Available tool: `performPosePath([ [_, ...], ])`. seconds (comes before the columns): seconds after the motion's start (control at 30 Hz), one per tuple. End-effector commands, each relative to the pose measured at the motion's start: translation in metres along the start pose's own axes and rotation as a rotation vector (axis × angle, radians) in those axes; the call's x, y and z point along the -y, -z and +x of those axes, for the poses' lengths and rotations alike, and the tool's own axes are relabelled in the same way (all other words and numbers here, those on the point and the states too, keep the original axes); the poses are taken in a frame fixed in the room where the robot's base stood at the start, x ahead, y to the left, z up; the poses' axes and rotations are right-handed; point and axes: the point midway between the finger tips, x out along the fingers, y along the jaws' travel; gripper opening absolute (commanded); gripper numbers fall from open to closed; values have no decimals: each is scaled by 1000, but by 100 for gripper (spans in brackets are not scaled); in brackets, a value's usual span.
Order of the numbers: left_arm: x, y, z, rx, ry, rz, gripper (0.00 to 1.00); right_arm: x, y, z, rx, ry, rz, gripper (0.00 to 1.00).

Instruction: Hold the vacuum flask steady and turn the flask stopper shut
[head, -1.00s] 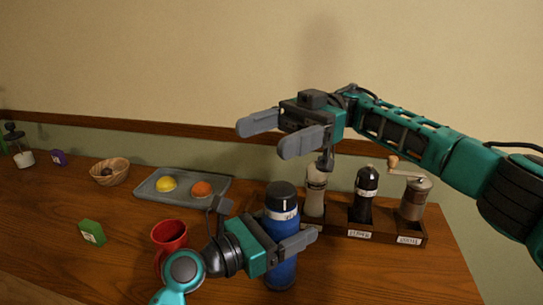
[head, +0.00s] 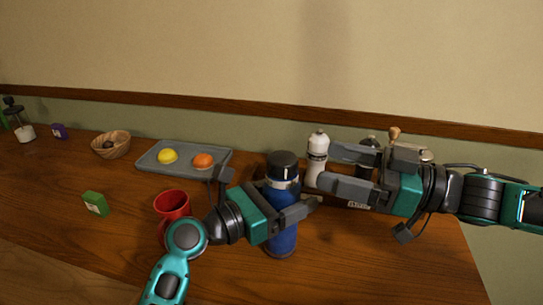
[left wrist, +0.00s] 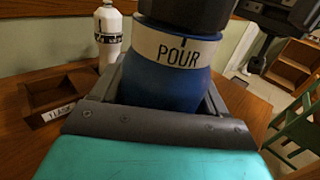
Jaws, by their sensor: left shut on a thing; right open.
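The vacuum flask (head: 283,240) is blue and stands upright on the wooden counter. Its black flask stopper (head: 284,160) sits on top, above a pale band. In the left wrist view the band (left wrist: 178,50) reads POUR with a dark mark above the word, and the dark stopper base (left wrist: 190,12) is cut off by the frame. My left gripper (head: 297,213) is shut around the flask's body. My right gripper (head: 328,168) is open and empty, to the right of the stopper at about its height, fingers pointing left at it.
A white mill (head: 317,158) stands behind, between flask and right gripper. My right gripper partly hides a dark mill and grinder. A grey tray (head: 183,168) holds yellow and orange fruit. A green box (head: 95,203) lies further left.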

Motion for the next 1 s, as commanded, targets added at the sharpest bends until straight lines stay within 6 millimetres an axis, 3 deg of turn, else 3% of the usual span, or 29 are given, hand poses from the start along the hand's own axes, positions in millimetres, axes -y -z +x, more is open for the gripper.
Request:
performPosePath([
  [0.13,0,1,0,-2,2,-1,23,5,-9,-6,36,-36,13,78],
  [0.27,0,1,0,-2,2,-1,23,5,-11,4,42,-40,14,78],
  [0.7,0,1,0,-2,1,0,23,2,-14,83,40,-38,14,78],
  [1.0,0,1,0,-2,1,0,23,0,-14,110,40,-40,13,78],
])
